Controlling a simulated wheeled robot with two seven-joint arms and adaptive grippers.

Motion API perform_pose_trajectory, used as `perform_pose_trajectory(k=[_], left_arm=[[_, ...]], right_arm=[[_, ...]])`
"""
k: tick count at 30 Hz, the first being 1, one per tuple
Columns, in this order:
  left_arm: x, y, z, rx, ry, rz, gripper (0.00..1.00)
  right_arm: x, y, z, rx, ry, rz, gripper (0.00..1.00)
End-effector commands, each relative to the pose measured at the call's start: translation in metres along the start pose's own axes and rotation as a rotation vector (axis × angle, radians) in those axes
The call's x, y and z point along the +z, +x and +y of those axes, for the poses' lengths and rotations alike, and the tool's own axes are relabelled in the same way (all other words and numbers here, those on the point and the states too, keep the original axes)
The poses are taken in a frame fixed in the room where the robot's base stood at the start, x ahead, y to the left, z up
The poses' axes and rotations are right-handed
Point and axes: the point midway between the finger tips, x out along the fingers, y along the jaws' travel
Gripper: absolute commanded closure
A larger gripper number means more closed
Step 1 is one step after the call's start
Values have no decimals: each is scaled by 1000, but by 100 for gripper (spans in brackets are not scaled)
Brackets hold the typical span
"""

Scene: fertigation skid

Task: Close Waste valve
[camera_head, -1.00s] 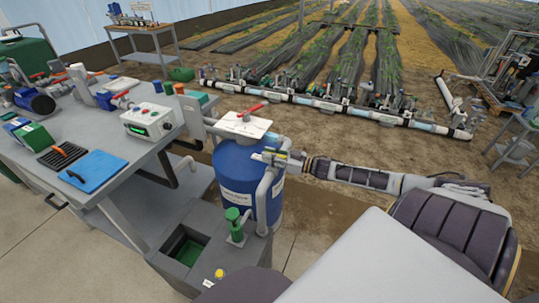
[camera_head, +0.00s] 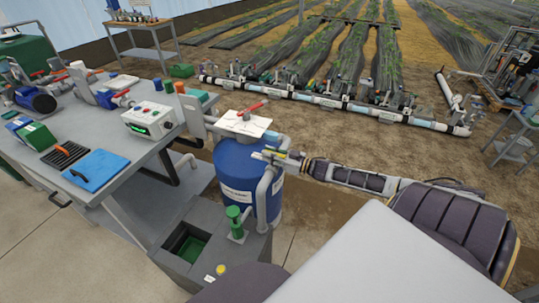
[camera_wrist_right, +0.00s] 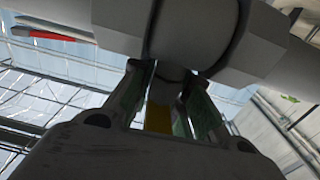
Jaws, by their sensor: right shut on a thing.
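A blue filter tank (camera_head: 233,165) stands upright beside the workbench, with a grey pipe (camera_head: 264,195) running down its right side. My right gripper (camera_head: 280,156) reaches in from the right to the top of this pipe, where the waste valve seems to be. In the right wrist view, my gripper fingers (camera_wrist_right: 166,95) are shut on a small part under a thick grey pipe body (camera_wrist_right: 195,35). A yellow strip (camera_wrist_right: 158,118) shows between the fingers. The fingers hide most of the valve handle, so its angle is unclear. My left gripper is not in view.
A red lever (camera_head: 252,107) sits on a white plate on top of the tank. A grey sump box (camera_head: 190,243) with a green-capped fitting (camera_head: 234,214) stands below the pipe. The workbench (camera_head: 125,170) with a control box is at left. Open soil lies behind my right arm.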

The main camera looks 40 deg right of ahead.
Motion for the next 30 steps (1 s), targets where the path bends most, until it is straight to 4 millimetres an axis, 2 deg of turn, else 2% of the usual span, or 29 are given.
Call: perform_pose_trajectory(k=[1,2,6,20,30], left_arm=[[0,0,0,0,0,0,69],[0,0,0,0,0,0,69],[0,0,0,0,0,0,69],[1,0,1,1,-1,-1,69],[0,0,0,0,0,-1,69]], right_arm=[[0,-1,2,3,0,-1,100],[0,-1,2,3,0,-1,81],[0,0,1,2,0,-1,63],[0,-1,0,0,1,0,62],[1,-14,0,0,2,-1,62]])
